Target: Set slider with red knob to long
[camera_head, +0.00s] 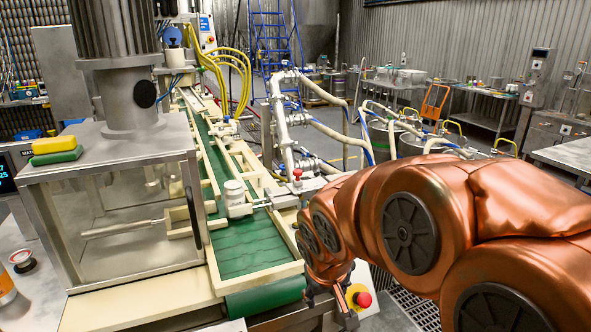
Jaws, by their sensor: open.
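A small red knob (297,173) stands upright on a pale slider block (297,187) at the right side of the conveyor. A thin rod runs left from this block toward the belt. Any markings for the slider's settings are too small to read. My gripper (329,308) hangs low at the bottom centre, below and to the right of the red knob and well apart from it. It is open and seems empty. My copper-coloured arm covers much of the lower right.
A green conveyor belt (245,250) with cream rails runs away from me. A red emergency button (364,299) on yellow is close to my gripper. A clear-walled machine housing (125,225) stands left. White pipes (281,115) rise behind the knob.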

